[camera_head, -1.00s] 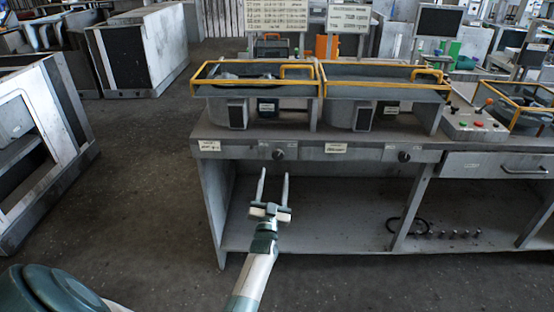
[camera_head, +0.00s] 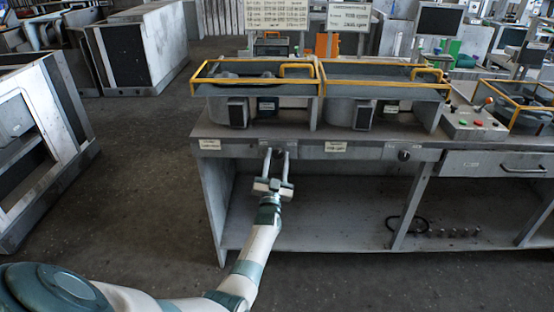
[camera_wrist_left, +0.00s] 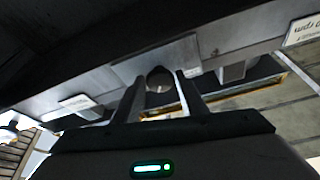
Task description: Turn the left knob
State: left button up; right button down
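The left knob (camera_head: 279,151) is a small dark round knob on the front edge of the grey workbench. In the left wrist view the knob (camera_wrist_left: 159,77) shows between the two fingers of my left gripper (camera_wrist_left: 161,76). In the head view my left gripper (camera_head: 277,153) reaches up to the bench front from below, its fingers open on either side of the knob. A narrow gap seems to remain beside the knob; contact is not clear. The right knob (camera_head: 404,155) is farther right on the same front. My right gripper is not in view.
The workbench (camera_head: 345,135) carries two grey housings with yellow-edged frames (camera_head: 255,88). Labels (camera_head: 209,144) mark the bench front, and a drawer (camera_head: 500,165) is at right. Below is an open shelf (camera_head: 320,235) with a dark ring. The floor left of the bench is clear.

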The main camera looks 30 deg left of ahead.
pick_arm(q)
jog(key=c, duration=0.6)
jog(key=shift+o, duration=0.2)
jog(key=shift+f, duration=0.1)
jog(key=n+y+b, duration=0.1)
jog(key=n, duration=0.1)
jog(key=n+b, duration=0.1)
jog(key=n, duration=0.1)
jog(key=shift+d+f+g+y, duration=0.1)
jog(key=shift+d+g+y, duration=0.05)
jog(key=shift+g+y, duration=0.25)
jog(key=shift+n+g+y+b, duration=0.3)
jog(key=shift+n+b, duration=0.1)
jog(key=shift+n, duration=0.4)
jog(key=shift+n+g+y, duration=0.5)
jog(key=shift+n+y, duration=0.1)
jog(key=shift+n, duration=0.6)
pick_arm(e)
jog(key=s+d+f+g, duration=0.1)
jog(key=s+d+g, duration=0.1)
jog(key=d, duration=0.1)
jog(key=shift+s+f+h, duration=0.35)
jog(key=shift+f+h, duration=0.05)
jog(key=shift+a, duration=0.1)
pick_arm(q)
jog(key=o, duration=1.1)
jog(key=shift+c, duration=0.2)
